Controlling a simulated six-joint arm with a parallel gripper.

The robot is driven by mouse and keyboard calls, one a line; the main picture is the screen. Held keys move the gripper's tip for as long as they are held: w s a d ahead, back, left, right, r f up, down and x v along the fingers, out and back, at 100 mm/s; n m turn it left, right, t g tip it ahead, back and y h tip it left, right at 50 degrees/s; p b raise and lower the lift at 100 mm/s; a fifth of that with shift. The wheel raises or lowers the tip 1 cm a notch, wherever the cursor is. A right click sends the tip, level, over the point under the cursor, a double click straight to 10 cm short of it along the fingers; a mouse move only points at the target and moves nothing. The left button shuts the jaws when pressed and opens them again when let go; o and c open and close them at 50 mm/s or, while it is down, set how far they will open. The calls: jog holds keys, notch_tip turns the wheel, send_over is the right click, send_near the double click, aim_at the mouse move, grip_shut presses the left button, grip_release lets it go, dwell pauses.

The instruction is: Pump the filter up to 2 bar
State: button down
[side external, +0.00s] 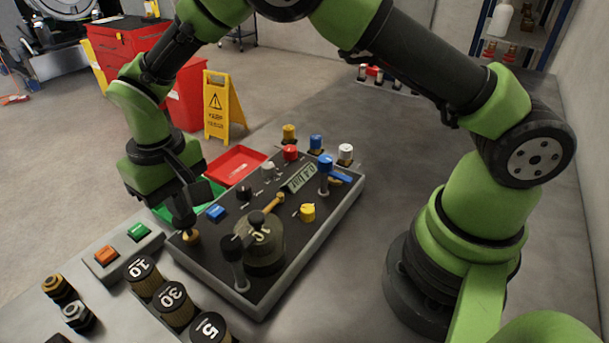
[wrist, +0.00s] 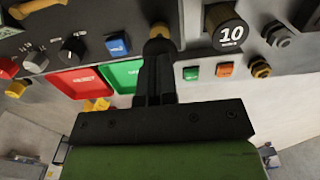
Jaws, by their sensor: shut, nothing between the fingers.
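My gripper (side external: 186,224) is shut, pointing down with its fingertips on or just above a brass knob (side external: 191,238) at the near left corner of the grey control panel (side external: 318,237). In the wrist view the brass knob (wrist: 159,32) shows right at the fingertips (wrist: 157,48); I cannot tell whether they touch. A dark, ribbed filter canister (side external: 265,250) with a pale number on top stands on the panel, with a black knobbed post (side external: 236,262) beside it. A tilted display (side external: 302,178) sits behind; its reading is too small to be sure of.
The panel also carries a blue button (side external: 216,213), a yellow knob (side external: 307,212) and a blue-handled valve (side external: 326,165). Red (side external: 236,163) and green (side external: 164,213) trays lie behind. Filters marked 10 (side external: 143,276), 30 (side external: 173,303) and 5 (side external: 210,329) stand at the front, near orange and green buttons (side external: 122,244).

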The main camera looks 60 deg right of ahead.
jog(key=shift+f, duration=1.4)
jog(key=shift+r, duration=1.7)
jog(key=shift+f, duration=0.2)
jog(key=shift+r, duration=0.2)
jog(key=shift+f, duration=0.2)
jog(key=shift+f, duration=1.5)
jog(key=shift+r, duration=1.65)
jog(key=shift+f, duration=0.15)
jog(key=shift+r, duration=2)
